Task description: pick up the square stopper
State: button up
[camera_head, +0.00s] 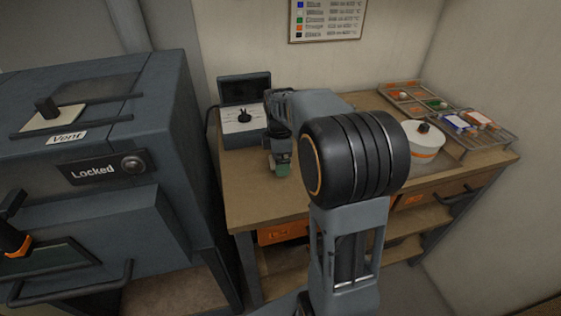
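A pale square plate (52,118) with a dark upright knob lies on top of the grey kiln, beside the "Vent" label; it looks like the square stopper. My gripper (280,158) is over the wooden workbench, well to the right of the kiln top and apart from that plate. It points down at the front left part of the bench. A small grey-green piece shows at its tip; I cannot tell whether it is a fingertip or something held. My own arm hides part of the bench behind it.
The grey kiln (100,205) fills the left side, with a "Locked" panel and front handles. On the workbench (245,190) are a control box (240,122) with a raised dark lid, a white round pot (425,145) with an orange band, and racks (480,122) with coloured pieces.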

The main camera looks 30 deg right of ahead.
jog(key=shift+f, duration=0.1)
jog(key=c, duration=1)
jog(key=shift+c, duration=0.2)
jog(key=shift+r, duration=0.55)
notch_tip(320, 180, up, 2)
jog(key=shift+r, duration=0.15)
jog(key=s+a+r+p, duration=0.1)
jog(key=s+a+r, duration=0.1)
jog(key=s+r, duration=0.4)
jog(key=s+a+r+p, duration=0.2)
jog(key=s+a+r, duration=0.1)
jog(key=s+r, duration=0.3)
jog(key=shift+s+a+r, duration=0.3)
jog(key=shift+s+r, duration=0.05)
jog(key=shift+s, duration=0.05)
